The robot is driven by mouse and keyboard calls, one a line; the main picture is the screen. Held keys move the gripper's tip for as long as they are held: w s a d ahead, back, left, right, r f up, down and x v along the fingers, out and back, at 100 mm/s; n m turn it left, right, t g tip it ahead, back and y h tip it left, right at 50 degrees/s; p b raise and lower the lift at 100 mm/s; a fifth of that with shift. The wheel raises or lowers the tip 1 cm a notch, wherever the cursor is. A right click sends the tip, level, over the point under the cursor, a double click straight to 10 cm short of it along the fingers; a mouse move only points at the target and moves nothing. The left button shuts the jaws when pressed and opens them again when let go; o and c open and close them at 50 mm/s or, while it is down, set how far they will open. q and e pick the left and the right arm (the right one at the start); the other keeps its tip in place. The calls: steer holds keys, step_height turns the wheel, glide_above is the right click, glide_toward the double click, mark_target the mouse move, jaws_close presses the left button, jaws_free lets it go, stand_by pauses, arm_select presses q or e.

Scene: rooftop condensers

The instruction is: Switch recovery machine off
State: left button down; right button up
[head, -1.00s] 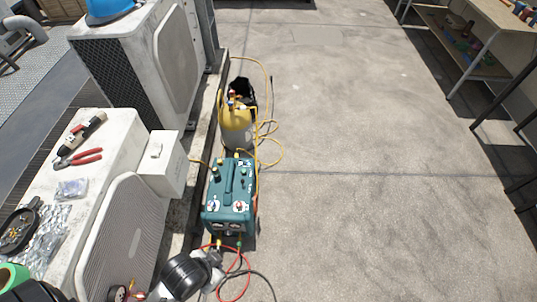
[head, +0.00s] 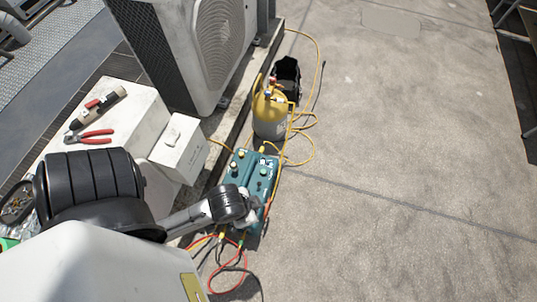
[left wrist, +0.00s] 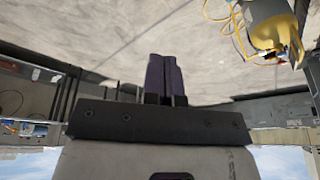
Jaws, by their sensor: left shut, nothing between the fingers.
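The recovery machine (head: 262,172) is a teal box with knobs on top, standing on the rooftop floor beside the condensers in the head view. My left arm reaches across from the left. My left gripper (head: 257,204) is at the near part of the machine and hides some of its top and front. I cannot tell whether it touches the machine. In the left wrist view the two dark fingers (left wrist: 165,78) are together, shut and empty. The power switch cannot be made out. My right gripper is not in view.
A yellow-topped cylinder (head: 270,112) stands behind the machine, with yellow hoses looped beside it. Red hoses (head: 238,284) lie in front. The concrete floor (head: 400,165) at right is clear.

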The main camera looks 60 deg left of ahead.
arm_select(q)
steer(key=w+f+m+g+b, duration=0.1)
steer(key=w+f+m+b, duration=0.3)
steer(key=f, duration=0.5)
steer(key=w+d+f+m+g+b, duration=0.1)
steer(key=w+f+m+g+b, duration=0.1)
steer(key=w+f+m+b, duration=0.45)
steer(key=w+f+m+g+b, duration=0.1)
steer(key=w+f+m+b, duration=0.15)
steer(key=f, duration=0.75)
steer(key=w+a+f+m+g+b, duration=0.2)
steer(key=w+a+f+m+b, duration=0.1)
steer(key=a, duration=0.6)
steer(key=w+a+f+m+g+y+b, duration=0.1)
steer(key=w+a+f+m+g+b, duration=0.1)
steer(key=w+a+f+b, duration=0.4)
steer(key=w+a+m, duration=0.1)
steer(key=a, duration=0.3)
steer(key=shift+a+f+b, duration=0.15)
steer(key=shift+a+b, duration=0.1)
steer(key=shift+b, duration=0.15)
steer(key=shift+f, duration=0.1)
